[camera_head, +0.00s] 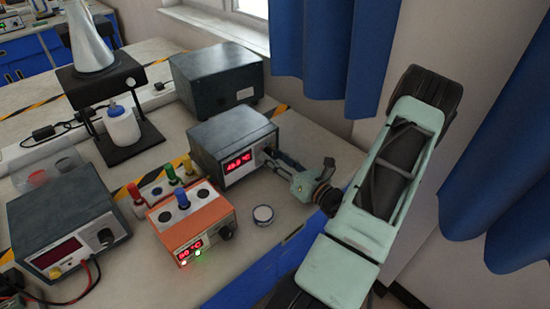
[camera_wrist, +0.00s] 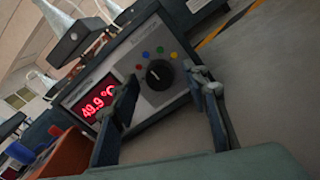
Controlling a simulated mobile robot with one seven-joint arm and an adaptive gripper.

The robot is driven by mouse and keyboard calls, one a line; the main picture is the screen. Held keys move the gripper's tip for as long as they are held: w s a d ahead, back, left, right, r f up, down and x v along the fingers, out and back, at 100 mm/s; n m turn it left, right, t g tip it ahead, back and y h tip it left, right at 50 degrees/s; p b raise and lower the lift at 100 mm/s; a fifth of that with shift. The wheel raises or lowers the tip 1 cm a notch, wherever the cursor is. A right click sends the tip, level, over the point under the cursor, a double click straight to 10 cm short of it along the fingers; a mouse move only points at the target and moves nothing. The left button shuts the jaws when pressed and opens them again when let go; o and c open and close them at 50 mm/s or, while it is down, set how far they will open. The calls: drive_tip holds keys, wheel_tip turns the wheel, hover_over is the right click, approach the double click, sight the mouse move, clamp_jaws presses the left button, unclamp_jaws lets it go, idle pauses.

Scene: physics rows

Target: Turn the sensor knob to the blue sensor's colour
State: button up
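The sensor knob (camera_wrist: 159,74) is black and round, on the light front panel of a dark meter box (camera_head: 232,139). Where the knob's pointer aims is too small to tell surely. The blue sensor (camera_head: 182,197) stands upright in an orange block heater (camera_head: 208,222). My gripper (camera_wrist: 165,95) is open, its two fingers apart on either side of the knob in the wrist view. I cannot tell whether they touch it. In the head view my gripper (camera_head: 274,158) is at the meter's front and hides the knob.
The meter's red display (camera_wrist: 95,106) reads about 49.9 °C. Red, green and yellow sensors stand in a rack (camera_head: 158,190) behind the heater. A small round lidded tin (camera_head: 263,215) lies in front of the meter. A power supply (camera_head: 68,232) stands at left.

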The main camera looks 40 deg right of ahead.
drive_tip(key=shift+s, duration=0.1)
drive_tip(key=s, duration=0.8)
drive_tip(key=s+d, duration=0.1)
drive_tip(key=s, duration=0.3)
drive_tip(key=shift+w, duration=0.1)
drive_tip(key=shift+a, duration=0.1)
